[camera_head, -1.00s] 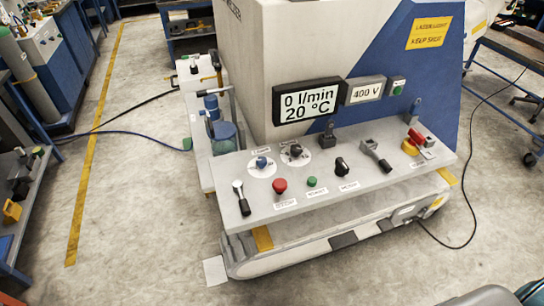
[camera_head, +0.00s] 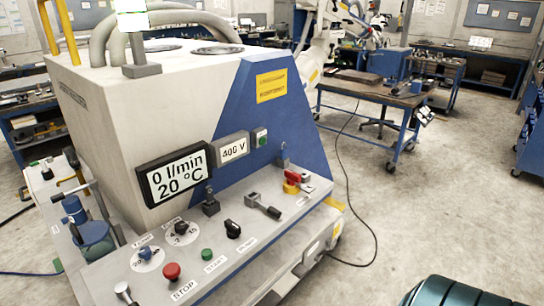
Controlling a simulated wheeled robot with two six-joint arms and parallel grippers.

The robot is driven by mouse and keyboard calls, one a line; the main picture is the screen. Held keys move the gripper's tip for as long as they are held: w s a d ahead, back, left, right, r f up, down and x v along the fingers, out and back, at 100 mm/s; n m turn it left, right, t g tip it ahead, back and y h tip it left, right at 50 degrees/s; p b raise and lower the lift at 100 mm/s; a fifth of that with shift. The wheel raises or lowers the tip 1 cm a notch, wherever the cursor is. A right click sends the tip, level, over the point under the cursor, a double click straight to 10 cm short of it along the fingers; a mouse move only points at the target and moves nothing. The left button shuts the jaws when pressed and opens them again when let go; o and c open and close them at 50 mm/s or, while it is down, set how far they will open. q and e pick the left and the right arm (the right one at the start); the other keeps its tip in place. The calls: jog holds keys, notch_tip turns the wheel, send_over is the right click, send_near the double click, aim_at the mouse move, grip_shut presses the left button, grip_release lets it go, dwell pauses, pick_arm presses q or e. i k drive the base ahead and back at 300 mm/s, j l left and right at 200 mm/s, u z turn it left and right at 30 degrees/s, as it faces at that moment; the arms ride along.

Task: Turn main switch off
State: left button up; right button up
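The machine's sloped grey control panel (camera_head: 215,262) runs from the lower left up to the middle of the head view. Neither of my grippers shows in the view, and nothing touches the panel.
The panel also carries a red STOP button (camera_head: 171,271), a green START button (camera_head: 207,255), a black knob (camera_head: 232,229) and a grey lever (camera_head: 263,207). The display (camera_head: 174,174) reads 0 l/min, 20 °C. Floor (camera_head: 420,220) right of the machine is mostly clear; a black cable (camera_head: 349,185) lies there.

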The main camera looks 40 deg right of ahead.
aim_at(294, 178)
jog(key=z, duration=1.6)
